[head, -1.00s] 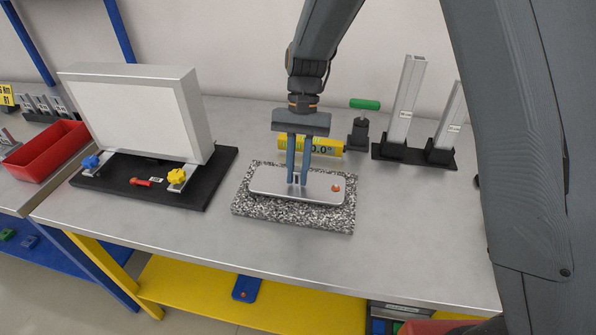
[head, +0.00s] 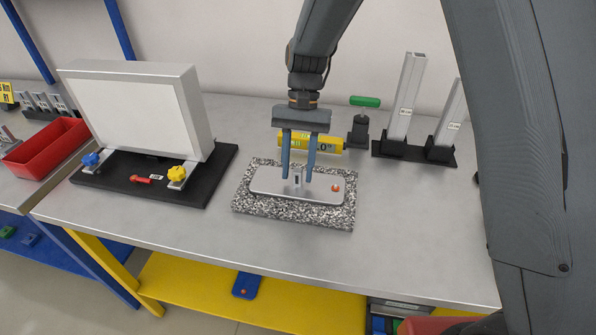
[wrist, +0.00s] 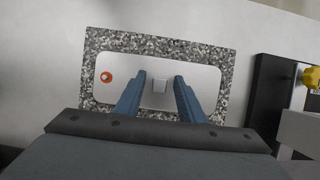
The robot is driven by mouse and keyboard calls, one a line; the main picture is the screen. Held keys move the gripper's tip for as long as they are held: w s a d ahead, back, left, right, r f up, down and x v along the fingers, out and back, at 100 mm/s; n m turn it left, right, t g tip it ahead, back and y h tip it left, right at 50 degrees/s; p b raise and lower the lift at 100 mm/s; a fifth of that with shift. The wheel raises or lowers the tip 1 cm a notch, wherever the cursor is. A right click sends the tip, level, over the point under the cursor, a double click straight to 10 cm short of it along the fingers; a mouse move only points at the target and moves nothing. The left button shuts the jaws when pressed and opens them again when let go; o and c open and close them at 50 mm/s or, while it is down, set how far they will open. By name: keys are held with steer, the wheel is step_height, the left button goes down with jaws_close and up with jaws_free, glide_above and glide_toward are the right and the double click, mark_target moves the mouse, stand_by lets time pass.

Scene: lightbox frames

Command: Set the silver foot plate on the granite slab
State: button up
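The silver foot plate (head: 265,182) lies flat on the speckled granite slab (head: 290,210) in the head view. It has an orange round mark near its right end and a small upright block at its middle. In the wrist view the plate (wrist: 135,69) lies within the edges of the slab (wrist: 228,60). My gripper (head: 298,178) is open above the plate, its blue fingers on either side of the block and apart from it. In the wrist view the fingertips (wrist: 159,78) also stand apart, with the block between them.
A white light panel (head: 135,110) on a black base stands to the left. A red bin (head: 45,147) is at far left. The bench front is clear.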

steer(key=a+b+v, duration=0.1)
steer(key=b+v, duration=0.2)
steer(key=v, duration=0.8)
steer(key=s+d+f+t, duration=0.1)
steer(key=s+d+f, duration=0.2)
steer(key=s+d, duration=0.2)
steer(key=s+d+f+n+t, duration=0.1)
steer(key=s+d, duration=0.4)
steer(key=d, duration=0.5)
steer(key=s+d+f+t, duration=0.3)
steer(key=s+d+f, duration=0.2)
steer(key=d, duration=0.3)
steer(key=shift+d+n+h, duration=0.25)
steer(key=shift+n+h, duration=0.05)
